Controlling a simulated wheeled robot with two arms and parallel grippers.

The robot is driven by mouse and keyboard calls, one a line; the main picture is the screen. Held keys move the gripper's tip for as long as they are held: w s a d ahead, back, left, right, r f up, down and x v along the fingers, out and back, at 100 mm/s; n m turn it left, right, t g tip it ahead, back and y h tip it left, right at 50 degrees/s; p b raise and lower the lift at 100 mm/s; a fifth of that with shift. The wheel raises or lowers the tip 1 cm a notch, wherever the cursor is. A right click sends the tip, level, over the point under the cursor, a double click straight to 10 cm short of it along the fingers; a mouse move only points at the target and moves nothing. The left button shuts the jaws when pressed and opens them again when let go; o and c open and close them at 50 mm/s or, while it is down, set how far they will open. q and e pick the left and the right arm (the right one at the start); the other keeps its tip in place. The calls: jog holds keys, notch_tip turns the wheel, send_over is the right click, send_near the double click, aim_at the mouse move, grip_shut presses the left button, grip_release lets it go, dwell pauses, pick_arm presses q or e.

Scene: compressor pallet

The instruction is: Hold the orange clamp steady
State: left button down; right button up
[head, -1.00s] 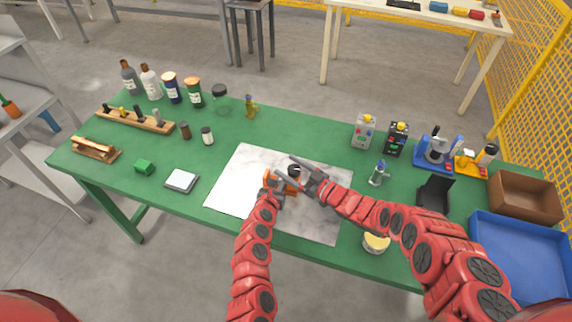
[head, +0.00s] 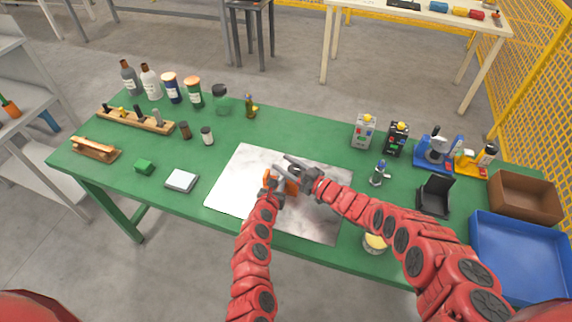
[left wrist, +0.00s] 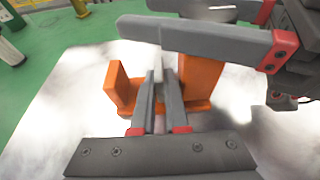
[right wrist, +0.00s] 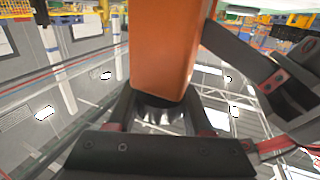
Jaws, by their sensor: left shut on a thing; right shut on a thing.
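The orange clamp (head: 291,186) is on the white marbled plate, mostly hidden by my grippers in the head view. In the left wrist view the clamp (left wrist: 199,80) shows two orange uprights, with my left gripper (left wrist: 160,75) shut on it between them. My left gripper (head: 275,183) reaches it from the front in the head view. My right gripper (head: 296,167) comes from the right. In the right wrist view the clamp's orange block (right wrist: 163,55) is close, and my right gripper (right wrist: 158,104) is shut on a dark, shiny part beside it.
The white marbled plate (head: 240,172) lies on the green table (head: 310,120). A jar with a yellow top (head: 375,242) is near the front edge, by my right arm. A blue bin (head: 520,255) and a brown box (head: 525,195) are at the right. Bottles stand at the back left.

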jog(key=shift+w+d+r+m+t+h, duration=0.1)
jog(key=shift+w+d+m+t+h, duration=0.1)
jog(key=shift+m+t+h, duration=0.5)
grip_shut()
jog(key=shift+d+m+t+h, duration=0.1)
jog(key=shift+m+t+h, duration=0.6)
jog(key=shift+t+h, duration=0.2)
jog(key=shift+w+d+m+t+h, duration=0.15)
jog(key=shift+m+t+h, duration=0.45)
jog(key=shift+h, duration=0.25)
jog(key=shift+w+d+m+t+h, duration=0.15)
jog(key=shift+m+t+h, duration=0.35)
jog(key=shift+m+h, duration=0.3)
jog(key=o, duration=1.3)
grip_release()
jog(key=shift+c, duration=0.2)
